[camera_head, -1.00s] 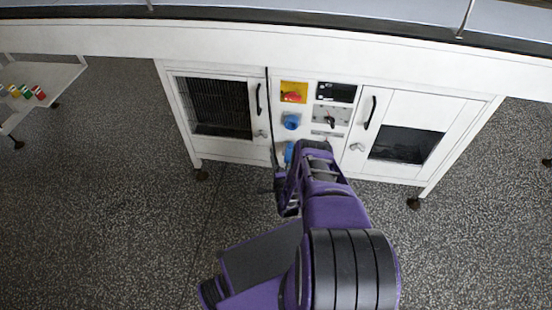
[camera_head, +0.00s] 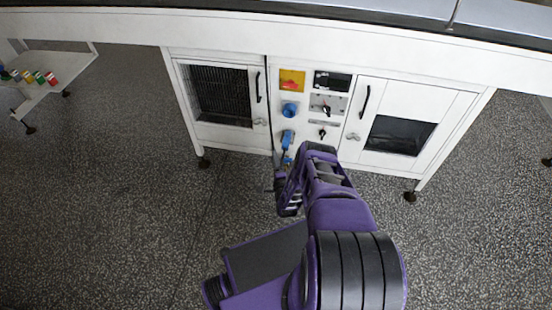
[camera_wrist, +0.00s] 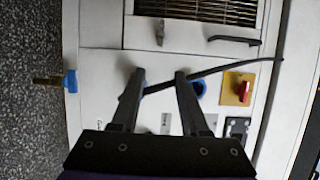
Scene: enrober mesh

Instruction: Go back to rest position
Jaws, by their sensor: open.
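My gripper (camera_wrist: 160,77) is open in the wrist view, its two dark fingers apart with nothing gripped between them. Behind the fingers is the white cabinet front (camera_wrist: 100,34) with a black cable running across it. In the head view my purple arm reaches toward the lower middle of the cabinet's control panel (camera_head: 312,143). The gripper (camera_head: 281,184) shows there in front of the cabinet's lower edge, its fingertips hard to make out.
The panel carries a red switch on a yellow plate (camera_head: 291,81), a blue round socket (camera_head: 289,110) and a blue connector (camera_head: 287,139). Doors with black handles flank it. A white table (camera_head: 52,78) with small coloured items stands at left. The speckled floor is clear.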

